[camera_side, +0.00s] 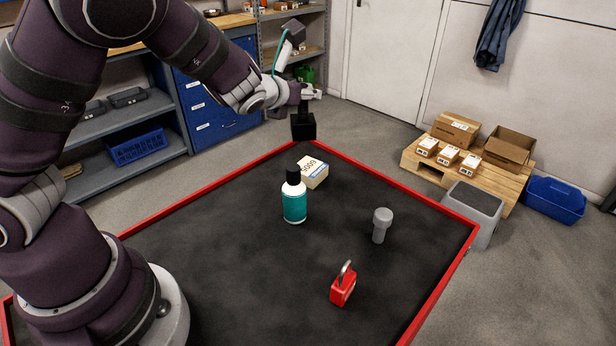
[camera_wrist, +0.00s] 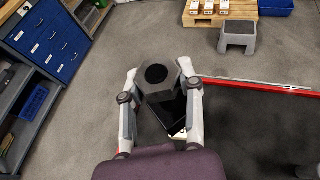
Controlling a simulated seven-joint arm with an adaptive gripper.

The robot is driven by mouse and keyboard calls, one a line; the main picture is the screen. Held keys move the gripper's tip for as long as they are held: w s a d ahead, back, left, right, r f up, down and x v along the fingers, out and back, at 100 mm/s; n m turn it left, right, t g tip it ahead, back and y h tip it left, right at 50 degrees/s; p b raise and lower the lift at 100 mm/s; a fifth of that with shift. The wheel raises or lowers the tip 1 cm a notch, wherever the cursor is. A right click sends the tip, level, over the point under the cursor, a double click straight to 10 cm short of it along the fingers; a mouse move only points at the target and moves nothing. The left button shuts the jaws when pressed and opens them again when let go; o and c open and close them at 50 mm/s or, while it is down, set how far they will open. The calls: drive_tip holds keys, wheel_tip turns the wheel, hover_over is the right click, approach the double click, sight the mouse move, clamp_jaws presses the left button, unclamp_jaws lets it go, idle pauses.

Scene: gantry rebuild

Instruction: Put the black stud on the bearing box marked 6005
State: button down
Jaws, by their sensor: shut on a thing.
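The black stud (camera_side: 303,126) hangs upright below my gripper (camera_side: 306,96), which is shut on it, in the side view. In the wrist view the stud (camera_wrist: 157,75) sits between the two fingers (camera_wrist: 162,105) of my gripper, its broad end towards the top. The bearing box marked 6005 (camera_side: 314,172), white with dark print, lies on the black mat in the side view, lower in the picture than the stud and apart from it. In the wrist view only a pale edge shows below the stud, mostly hidden.
A teal bottle with a black cap (camera_side: 294,203) stands right beside the box. A grey bolt-like piece (camera_side: 381,226) and a red padlock (camera_side: 343,287) stand on the red-edged black mat (camera_side: 240,270). A grey step stool (camera_side: 473,208) and a pallet with boxes (camera_side: 425,165) stand beyond.

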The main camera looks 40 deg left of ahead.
sight(309, 130)
drive_tip(key=shift+w+r+m+h, duration=0.25)
drive_tip(key=shift+w+r+h, duration=0.1)
drive_tip(key=shift+r, duration=0.2)
drive_tip(key=shift+w+r+m+h, duration=0.25)
drive_tip(key=shift+w+r, duration=0.05)
drive_tip(key=shift+r, duration=0.2)
drive_tip(key=shift+t, duration=0.3)
wheel_tip(309, 130, down, 10)
drive_tip(key=shift+w+d+r, duration=0.1)
drive_tip(key=shift+d, duration=0.05)
drive_tip(key=c, duration=0.7)
unclamp_jaws()
